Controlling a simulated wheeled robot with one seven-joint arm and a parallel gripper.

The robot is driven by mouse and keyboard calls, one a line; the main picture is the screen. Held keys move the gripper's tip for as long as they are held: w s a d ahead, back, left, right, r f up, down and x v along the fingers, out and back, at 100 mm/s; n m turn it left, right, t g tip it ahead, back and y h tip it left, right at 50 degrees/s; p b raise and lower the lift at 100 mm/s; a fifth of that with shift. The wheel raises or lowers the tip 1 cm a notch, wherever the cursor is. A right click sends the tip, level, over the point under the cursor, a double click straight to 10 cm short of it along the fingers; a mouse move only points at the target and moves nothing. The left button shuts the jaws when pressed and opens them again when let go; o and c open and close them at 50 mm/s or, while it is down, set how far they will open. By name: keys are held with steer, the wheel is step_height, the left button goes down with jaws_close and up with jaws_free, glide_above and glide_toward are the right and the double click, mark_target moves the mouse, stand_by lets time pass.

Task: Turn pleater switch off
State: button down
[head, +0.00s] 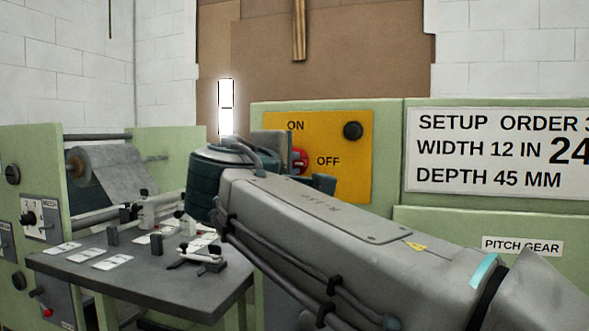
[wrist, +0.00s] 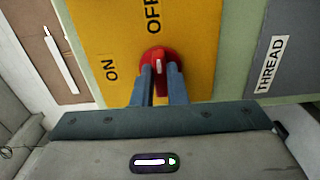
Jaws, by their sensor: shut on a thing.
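The pleater switch is a red round knob (head: 300,158) on a yellow panel (head: 345,185) marked ON above and OFF to the right. In the head view my arm's wrist covers part of it. In the wrist view the red knob (wrist: 158,57) sits between my fingertips, with a white mark on its handle. That mark lies roughly in line with the OFF label; I cannot tell which end is the pointer. My gripper (wrist: 160,74) is shut on the knob, one blue-grey finger on each side.
A black knob (head: 352,130) is at the panel's upper right. A grey table (head: 190,272) with cards and small fixtures stands at left, beside a roll of grey material (head: 115,175). A white setup sign (head: 500,150) is at right. A lit white lamp (head: 226,108) stands behind.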

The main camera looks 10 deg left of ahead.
stand_by(0.3)
steer(key=c, duration=1.4)
jaws_free()
steer(key=shift+c, duration=0.2)
steer(key=shift+s, duration=0.1)
steer(key=s+a+p, duration=0.1)
steer(key=s, duration=1.2)
steer(key=shift+s+p, duration=0.3)
steer(key=shift+p, duration=0.05)
